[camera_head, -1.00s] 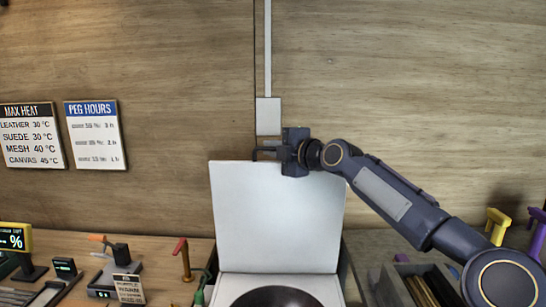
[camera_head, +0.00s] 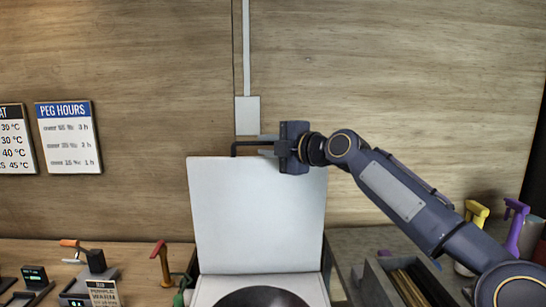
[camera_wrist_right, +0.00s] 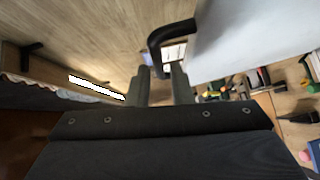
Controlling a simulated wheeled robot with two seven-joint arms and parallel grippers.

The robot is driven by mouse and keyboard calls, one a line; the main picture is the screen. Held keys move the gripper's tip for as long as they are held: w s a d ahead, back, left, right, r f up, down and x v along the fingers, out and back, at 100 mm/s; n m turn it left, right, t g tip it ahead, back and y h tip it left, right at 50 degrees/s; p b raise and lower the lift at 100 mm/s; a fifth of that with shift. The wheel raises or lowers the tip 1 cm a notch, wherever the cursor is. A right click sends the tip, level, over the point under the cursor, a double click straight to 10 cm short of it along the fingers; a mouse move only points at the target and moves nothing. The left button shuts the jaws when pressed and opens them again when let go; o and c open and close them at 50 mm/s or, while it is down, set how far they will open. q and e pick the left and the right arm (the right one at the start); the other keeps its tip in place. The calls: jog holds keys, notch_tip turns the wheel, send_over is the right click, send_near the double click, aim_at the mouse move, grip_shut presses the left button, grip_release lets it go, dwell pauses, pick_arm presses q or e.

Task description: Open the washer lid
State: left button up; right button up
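The white washer lid (camera_head: 258,215) stands upright, raised above the washer's dark round opening (camera_head: 262,299). A black bar handle (camera_head: 236,149) shows at its top edge, and it also shows in the right wrist view (camera_wrist_right: 168,34). My right gripper (camera_head: 268,146) is at the lid's top edge beside the handle. In the right wrist view its two fingers (camera_wrist_right: 162,82) are apart, with the handle's end at the gap between their tips. I cannot tell whether they touch it. My left gripper is not in view.
A wooden wall with a white conduit box (camera_head: 247,115) is behind the lid. A red-topped tool (camera_head: 161,262) and a small sign (camera_head: 103,293) stand left of the washer. Yellow (camera_head: 476,212) and purple (camera_head: 516,227) spray bottles stand at right, beyond a grey bin (camera_head: 378,281).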

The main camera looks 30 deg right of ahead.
jog(key=shift+b+v, duration=0.45)
jog(key=shift+v, duration=0.4)
jog(key=shift+s, duration=0.2)
